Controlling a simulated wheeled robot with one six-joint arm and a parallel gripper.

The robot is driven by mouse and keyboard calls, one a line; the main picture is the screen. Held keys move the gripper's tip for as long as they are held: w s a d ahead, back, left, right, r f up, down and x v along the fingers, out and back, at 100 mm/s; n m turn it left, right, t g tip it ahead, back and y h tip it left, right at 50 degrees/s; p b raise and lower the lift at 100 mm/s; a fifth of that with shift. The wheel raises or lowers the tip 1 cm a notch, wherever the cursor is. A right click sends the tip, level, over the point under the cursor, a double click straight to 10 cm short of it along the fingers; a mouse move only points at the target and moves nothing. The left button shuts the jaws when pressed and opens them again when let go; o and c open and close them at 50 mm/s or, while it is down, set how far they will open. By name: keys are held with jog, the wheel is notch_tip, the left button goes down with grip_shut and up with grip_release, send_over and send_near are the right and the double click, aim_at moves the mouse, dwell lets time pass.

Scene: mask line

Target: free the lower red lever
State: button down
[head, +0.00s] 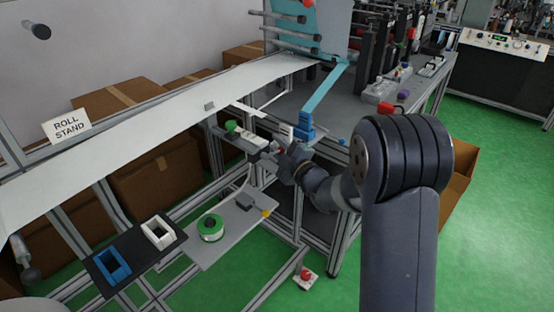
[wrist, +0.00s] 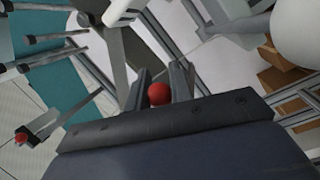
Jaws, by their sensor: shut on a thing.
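My gripper (head: 277,152) is at the machine frame, just right of the small shelf that carries a green spool and a white piece. In the wrist view its two dark fingers (wrist: 160,82) stand on either side of a red ball knob (wrist: 159,94), shut on it. The knob looks like the end of a red lever; its shaft is mostly hidden by the fingers. Which lever is the lower one cannot be told surely from these views.
A white web (head: 130,128) runs across the frame above left. A lower shelf holds a green-and-white roll (head: 210,228). A black plate (head: 135,252) carries blue and white frames. A red button box (head: 305,279) stands on the green floor. Cardboard boxes (head: 155,180) fill the space behind.

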jog(key=shift+r+n+b, duration=0.2)
jog(key=shift+n+b, duration=0.2)
jog(key=c, duration=1.3)
grip_release()
jog(key=shift+o, duration=0.2)
jog(key=b+v, duration=0.1)
jog(key=v, duration=0.9)
jog(key=shift+s+d+b, duration=0.25)
jog(key=shift+s+b, duration=0.05)
jog(key=shift+b, duration=0.1)
jog(key=shift+f, duration=0.1)
